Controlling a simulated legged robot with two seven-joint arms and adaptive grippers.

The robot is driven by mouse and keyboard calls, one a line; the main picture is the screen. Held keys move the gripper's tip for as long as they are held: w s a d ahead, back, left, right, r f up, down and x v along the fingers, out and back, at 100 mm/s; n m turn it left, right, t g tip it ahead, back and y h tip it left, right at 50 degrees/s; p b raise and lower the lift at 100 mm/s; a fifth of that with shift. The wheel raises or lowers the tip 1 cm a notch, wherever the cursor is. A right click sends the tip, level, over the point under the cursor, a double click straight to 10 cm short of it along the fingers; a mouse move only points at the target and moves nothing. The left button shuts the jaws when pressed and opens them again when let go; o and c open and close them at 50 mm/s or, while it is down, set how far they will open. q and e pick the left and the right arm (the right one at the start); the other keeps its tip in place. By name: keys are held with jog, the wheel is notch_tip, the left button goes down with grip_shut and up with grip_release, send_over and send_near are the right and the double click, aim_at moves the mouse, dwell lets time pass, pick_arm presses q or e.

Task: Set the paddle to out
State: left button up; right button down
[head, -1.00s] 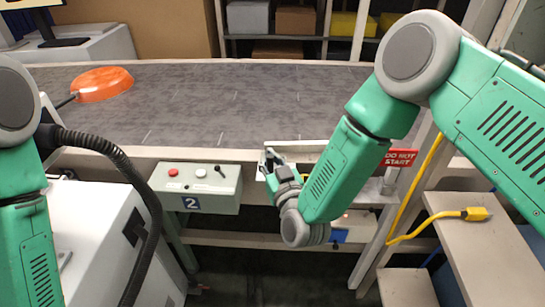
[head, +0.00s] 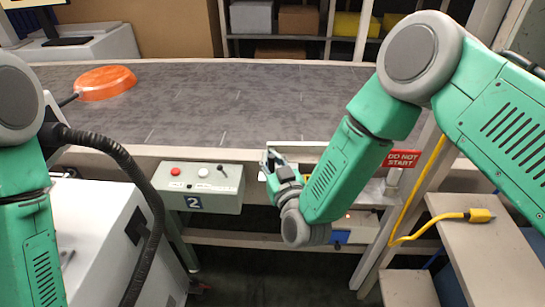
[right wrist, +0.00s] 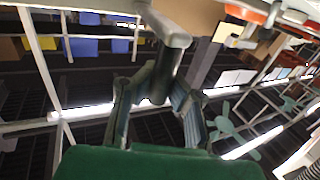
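The control box (head: 199,187) marked 2 hangs on the front of the conveyor, with a red button, a white button and a small black lever (head: 222,171) on top. I cannot tell whether this lever is the paddle. My right gripper (head: 270,160) is right of the box, by the conveyor's front edge, apart from the lever. In the right wrist view its fingers (right wrist: 157,108) are spread, with a grey post (right wrist: 166,62) with a flat head showing between or beyond them. Contact with the post cannot be told. My left gripper is out of view.
An orange pan (head: 104,83) lies at the left on the grey conveyor belt (head: 230,105). A red DO NOT START sign (head: 402,159) and a yellow cable (head: 433,238) are at the right. A white cabinet (head: 105,235) stands at left front. The middle of the belt is clear.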

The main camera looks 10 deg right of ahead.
jog(key=c, duration=1.5)
grip_release()
jog(key=shift+s+a+f, duration=0.3)
jog(key=shift+s+a, duration=0.15)
jog(key=shift+a, duration=0.1)
jog(key=shift+w+d+r, duration=0.1)
jog(key=shift+d+r, duration=0.15)
jog(key=shift+d, duration=0.05)
jog(key=s, duration=0.4)
jog(key=s+d, duration=0.1)
jog(key=s, duration=0.2)
jog(key=s+d, duration=0.1)
jog(key=s, duration=0.3)
jog(key=shift+s, duration=0.3)
jog(key=shift+f, duration=0.15)
